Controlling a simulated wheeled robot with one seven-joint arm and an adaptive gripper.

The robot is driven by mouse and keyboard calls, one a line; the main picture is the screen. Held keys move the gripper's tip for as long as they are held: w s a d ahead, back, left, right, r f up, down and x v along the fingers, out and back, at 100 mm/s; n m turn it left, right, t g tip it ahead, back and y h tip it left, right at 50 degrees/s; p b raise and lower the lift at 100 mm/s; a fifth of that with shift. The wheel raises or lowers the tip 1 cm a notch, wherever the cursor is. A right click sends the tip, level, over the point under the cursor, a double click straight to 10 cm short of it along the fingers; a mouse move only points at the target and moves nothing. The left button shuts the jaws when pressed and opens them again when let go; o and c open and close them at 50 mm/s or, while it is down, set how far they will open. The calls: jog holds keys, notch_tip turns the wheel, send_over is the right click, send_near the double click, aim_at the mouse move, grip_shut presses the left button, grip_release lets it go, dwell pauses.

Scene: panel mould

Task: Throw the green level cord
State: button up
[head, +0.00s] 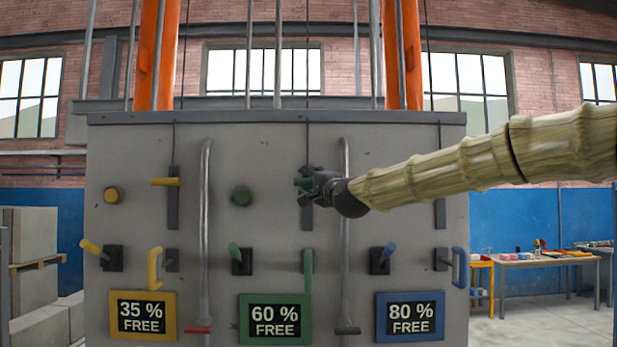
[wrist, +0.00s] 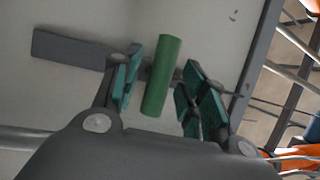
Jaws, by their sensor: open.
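The green level cord handle (head: 301,182) is a short green bar at a dark vertical slot in the upper middle of the grey panel, with a thin cord running up above it. In the wrist view it is a green cylinder (wrist: 162,75) between the two fingers. My gripper (head: 316,187) is at the handle, coming from the right, and hides part of it. In the wrist view my gripper (wrist: 163,88) is open, with one teal-padded finger on each side of the handle.
The panel (head: 270,135) also carries a yellow cord handle (head: 166,181), a green knob (head: 241,196), several coloured levers, and yellow, green (head: 275,340) and blue signs. A vertical pipe (head: 345,250) runs just right of the green handle. A workbench (head: 545,262) stands far right.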

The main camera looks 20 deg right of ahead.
jog(key=shift+w+a, duration=0.1)
jog(key=shift+w, duration=0.6)
jog(key=shift+s, duration=0.1)
